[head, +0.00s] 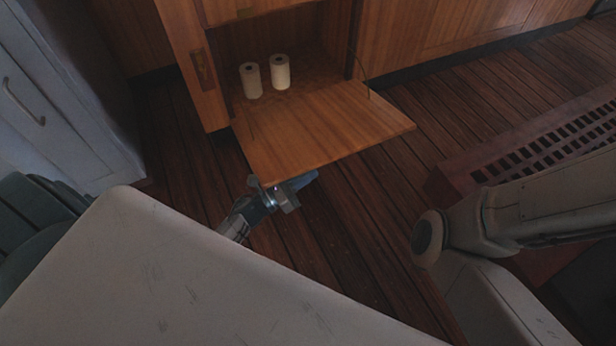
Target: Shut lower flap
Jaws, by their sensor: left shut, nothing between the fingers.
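The lower flap (315,133) is a wooden panel hinged at its far bottom edge. It is open and lies roughly level, sticking out from the cabinet toward me. My left gripper (300,183) is shut and empty, just below and in front of the flap's near edge. Part of the gripper is hidden under or behind that edge, and I cannot tell if it touches the flap. My right arm comes in from the right; its gripper is not in view.
Two white paper rolls (250,80) (280,72) stand inside the open compartment. A pale scratched surface (180,270) fills the lower left. A reddish slotted grating (540,145) is at the right. A grey cabinet (60,110) stands at the left. Plank floor lies open right of the flap.

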